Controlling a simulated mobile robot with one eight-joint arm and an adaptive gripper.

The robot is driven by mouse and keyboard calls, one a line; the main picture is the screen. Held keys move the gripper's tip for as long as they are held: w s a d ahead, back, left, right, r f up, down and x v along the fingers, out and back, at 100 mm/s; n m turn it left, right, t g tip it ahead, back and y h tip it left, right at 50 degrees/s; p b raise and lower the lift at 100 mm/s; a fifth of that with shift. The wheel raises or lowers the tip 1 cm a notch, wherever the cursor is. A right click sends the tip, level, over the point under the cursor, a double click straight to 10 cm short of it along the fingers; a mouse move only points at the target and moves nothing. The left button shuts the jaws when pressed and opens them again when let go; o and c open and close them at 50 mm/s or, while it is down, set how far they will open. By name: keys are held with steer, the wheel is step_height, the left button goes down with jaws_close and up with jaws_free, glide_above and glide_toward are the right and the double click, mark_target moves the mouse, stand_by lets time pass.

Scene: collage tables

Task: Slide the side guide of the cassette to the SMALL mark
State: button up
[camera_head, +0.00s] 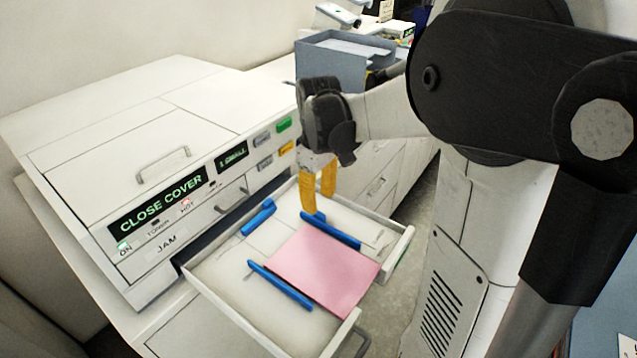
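The cassette (228,292) is a pale open drawer pulled out of the white machine. A pink sheet (325,268) lies in it between two long blue side guides. One side guide (280,286) lies along the sheet's near-left edge, the other side guide (335,232) along its far-right edge. A shorter blue guide (258,217) sits at the back of the cassette. My gripper (318,200) points down with orange fingers at the back end of the far-right guide. I cannot tell whether it touches the guide or how far apart the fingertips are. The SMALL mark is not readable.
The machine (95,165) shows "CLOSE COVER" on its display (160,203), with coloured buttons (284,124) at right. A grey-blue paper tray (345,55) stands behind my gripper. Drawers (378,185) line the counter. My arm fills the right side.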

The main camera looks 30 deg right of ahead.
step_height(320, 180, up, 6)
steer(key=shift+r, duration=0.1)
steer(key=c, duration=0.6)
steer(key=shift+d+m, duration=0.1)
steer(key=shift+m, duration=0.4)
jaws_close()
steer(key=m+t+h, duration=0.1)
steer(key=m+h, duration=0.3)
steer(key=m, duration=1.3)
glide_toward(340, 206)
steer(key=x, duration=0.6)
steer(key=shift+d, duration=0.1)
steer(key=shift+s+a+r, duration=0.1)
steer(key=shift+s+a, duration=0.15)
steer(key=shift+a, duration=0.35)
steer(key=shift+s+a+f, duration=0.1)
steer(key=shift+s+a, duration=0.1)
steer(key=shift+a, duration=0.45)
steer(key=shift+s+a+r, duration=0.1)
steer(key=shift+s+a, duration=0.15)
steer(key=shift+a, duration=0.35)
